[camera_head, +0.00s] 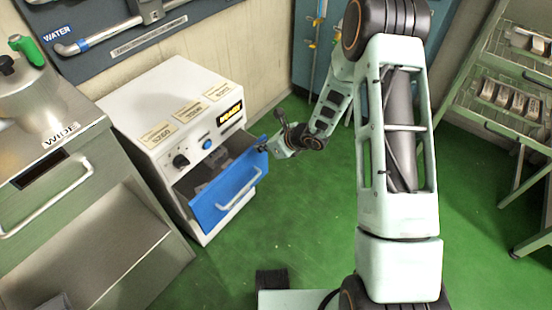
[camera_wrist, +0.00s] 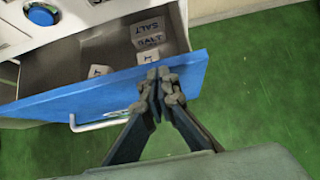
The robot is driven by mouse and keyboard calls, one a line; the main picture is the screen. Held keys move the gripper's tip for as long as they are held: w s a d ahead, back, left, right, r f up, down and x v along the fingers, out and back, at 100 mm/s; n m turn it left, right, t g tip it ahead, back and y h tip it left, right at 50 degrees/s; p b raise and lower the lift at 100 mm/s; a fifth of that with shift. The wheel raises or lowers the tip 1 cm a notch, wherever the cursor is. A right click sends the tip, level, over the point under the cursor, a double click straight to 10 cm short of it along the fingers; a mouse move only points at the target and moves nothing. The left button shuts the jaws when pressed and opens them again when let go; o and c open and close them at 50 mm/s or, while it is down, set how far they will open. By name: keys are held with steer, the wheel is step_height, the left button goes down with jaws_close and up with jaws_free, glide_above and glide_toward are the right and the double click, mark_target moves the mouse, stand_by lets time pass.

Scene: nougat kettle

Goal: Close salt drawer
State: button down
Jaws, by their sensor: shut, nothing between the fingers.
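The salt drawer has a blue front (camera_head: 229,188) with a pale bar handle (camera_head: 240,195). It stands pulled out of a white cabinet (camera_head: 180,110). In the wrist view the drawer front (camera_wrist: 110,92) crosses the middle, and several white blocks, some marked SALT (camera_wrist: 149,40), lie inside the drawer. My gripper (camera_head: 264,146) is at the drawer front's right upper end. In the wrist view my gripper (camera_wrist: 158,78) is shut and empty, its fingertips at the top edge of the blue front near its right end. I cannot tell whether they touch it.
A metal counter (camera_head: 60,150) marked WIDE stands left of the cabinet. A blue button (camera_head: 207,144) and a black knob (camera_head: 181,161) sit above the drawer. A green shelf rack (camera_head: 500,100) stands at the right. The green floor (camera_head: 290,220) in front of the drawer is clear.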

steer(key=shift+w+a+f+b, duration=0.1)
steer(key=shift+w+a+b, duration=0.05)
steer(key=shift+w+a, duration=0.75)
steer(key=shift+w+a+b, duration=0.15)
steer(key=shift+w+a, duration=0.55)
steer(key=shift+a, duration=0.4)
